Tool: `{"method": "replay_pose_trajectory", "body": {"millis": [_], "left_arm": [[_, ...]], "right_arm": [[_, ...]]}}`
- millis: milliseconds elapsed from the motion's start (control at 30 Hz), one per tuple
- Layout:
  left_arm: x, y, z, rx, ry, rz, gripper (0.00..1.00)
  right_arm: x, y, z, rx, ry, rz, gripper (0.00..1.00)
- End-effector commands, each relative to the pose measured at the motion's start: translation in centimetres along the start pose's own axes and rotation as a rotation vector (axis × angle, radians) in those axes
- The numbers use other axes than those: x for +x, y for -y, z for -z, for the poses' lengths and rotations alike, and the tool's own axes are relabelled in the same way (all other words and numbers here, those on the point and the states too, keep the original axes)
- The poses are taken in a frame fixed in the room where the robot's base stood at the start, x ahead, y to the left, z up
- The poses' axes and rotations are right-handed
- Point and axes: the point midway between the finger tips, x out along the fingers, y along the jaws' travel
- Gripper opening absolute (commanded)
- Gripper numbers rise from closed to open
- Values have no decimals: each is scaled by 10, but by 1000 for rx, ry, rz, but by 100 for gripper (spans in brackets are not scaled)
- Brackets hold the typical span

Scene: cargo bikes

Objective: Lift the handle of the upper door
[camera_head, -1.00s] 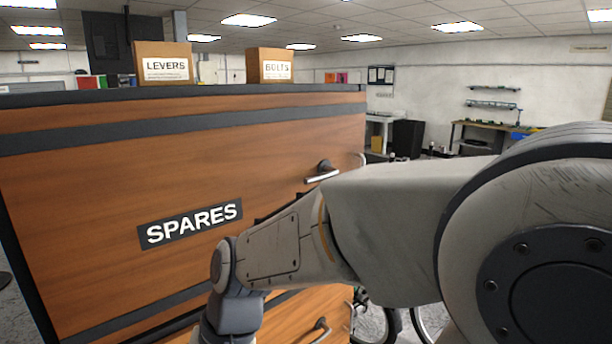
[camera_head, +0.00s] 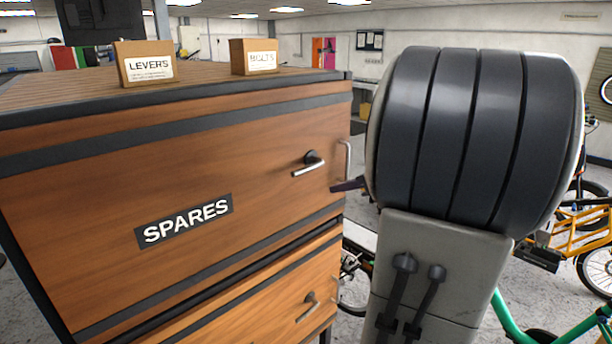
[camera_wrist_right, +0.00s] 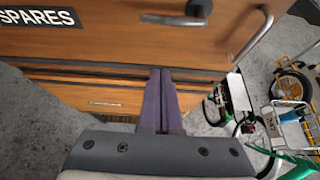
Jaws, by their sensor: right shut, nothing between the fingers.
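The upper door (camera_head: 120,170) is a wood-faced panel with a SPARES label, and it is shut. Its handle (camera_head: 308,168) is a silver lever on a dark round mount near the right edge, lying roughly level. The handle also shows at the top of the right wrist view (camera_wrist_right: 172,20). My right gripper (camera_head: 348,185) shows only as a dark tip just right of and below the handle; my arm hides the rest. In the right wrist view its purple fingers (camera_wrist_right: 160,72) are together and empty, below the handle and apart from it. My left gripper is out of view.
A curved side bar (camera_head: 346,158) stands at the cabinet's right edge, close to my right gripper. A lower door has its own handle (camera_head: 308,306). LEVERS (camera_head: 146,64) and BOLTS (camera_head: 254,57) boxes sit on top. Bikes, including a yellow one (camera_head: 585,238), stand to the right.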

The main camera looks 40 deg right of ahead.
Motion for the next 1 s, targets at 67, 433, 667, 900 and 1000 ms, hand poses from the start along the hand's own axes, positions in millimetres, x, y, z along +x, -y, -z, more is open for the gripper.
{"method": "replay_pose_trajectory", "body": {"millis": [67, 433, 667, 900, 1000], "left_arm": [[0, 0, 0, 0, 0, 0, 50], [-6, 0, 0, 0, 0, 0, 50], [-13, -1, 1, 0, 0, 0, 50], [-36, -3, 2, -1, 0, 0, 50], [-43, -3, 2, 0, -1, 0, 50]], "right_arm": [[0, 0, 0, -2, -1, -1, 0], [29, -3, -1, -3, -4, -8, 0], [79, -3, 0, -3, -6, -10, 0], [92, -1, -24, -8, -1, -1, 0], [89, -1, -32, -7, -2, -2, 0]]}}
